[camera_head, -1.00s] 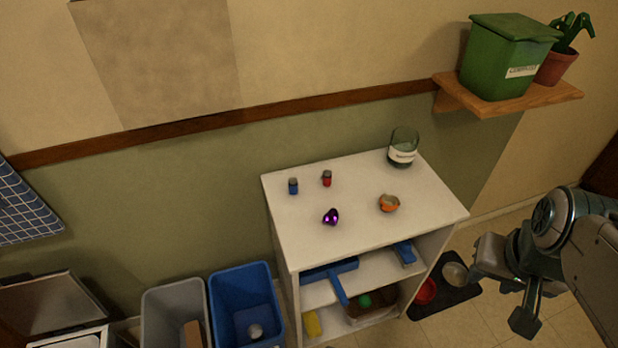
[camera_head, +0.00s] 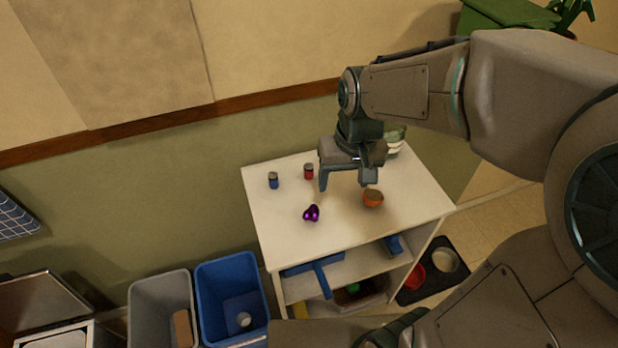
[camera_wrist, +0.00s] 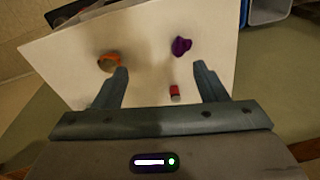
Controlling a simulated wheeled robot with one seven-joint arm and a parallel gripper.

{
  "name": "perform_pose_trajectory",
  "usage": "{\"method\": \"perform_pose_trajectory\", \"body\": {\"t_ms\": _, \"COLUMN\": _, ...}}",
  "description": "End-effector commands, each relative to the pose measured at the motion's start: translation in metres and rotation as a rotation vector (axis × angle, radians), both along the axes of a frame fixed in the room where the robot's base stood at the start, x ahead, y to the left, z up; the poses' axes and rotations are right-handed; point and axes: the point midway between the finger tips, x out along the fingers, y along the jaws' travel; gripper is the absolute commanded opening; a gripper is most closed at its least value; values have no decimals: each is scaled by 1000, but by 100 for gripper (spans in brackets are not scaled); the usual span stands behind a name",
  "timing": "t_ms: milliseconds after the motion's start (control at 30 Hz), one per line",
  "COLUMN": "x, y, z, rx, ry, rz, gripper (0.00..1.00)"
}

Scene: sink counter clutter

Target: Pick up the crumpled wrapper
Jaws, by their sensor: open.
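The crumpled wrapper (camera_head: 311,213) is a small shiny purple lump on the white top of the shelf unit (camera_head: 345,231), near its front left part. It also shows in the wrist view (camera_wrist: 181,46), beyond the fingertips and toward the right finger. My gripper (camera_head: 344,187) is open and empty above the counter top, to the right of the wrapper and behind it in the head view. In the wrist view my gripper's two fingers (camera_wrist: 160,68) are spread wide, apart from the wrapper.
An orange bowl-like item (camera_head: 373,198) sits right of the wrapper. A red small container (camera_head: 309,172) and a blue one (camera_head: 273,180) stand behind it. A glass jar (camera_head: 394,148) is partly hidden by my arm. Grey (camera_head: 161,290) and blue (camera_head: 231,272) bins stand at left.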

Motion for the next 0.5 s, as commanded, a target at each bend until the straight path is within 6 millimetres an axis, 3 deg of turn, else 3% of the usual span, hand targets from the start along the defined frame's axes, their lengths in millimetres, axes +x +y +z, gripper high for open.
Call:
{"method": "perform_pose_trajectory", "body": {"t_ms": 33, "x": 10, "y": 14, "z": -5, "rx": -12, "ry": 24, "rz": 30, "gripper": 66}}
{"method": "perform_pose_trajectory", "body": {"t_ms": 200, "x": 32, "y": 42, "z": -20, "rx": -46, "ry": 65, "rz": 78, "gripper": 66}}
{"method": "perform_pose_trajectory", "body": {"t_ms": 500, "x": 42, "y": 55, "z": -47, "rx": -72, "ry": 84, "rz": 97, "gripper": 66}}
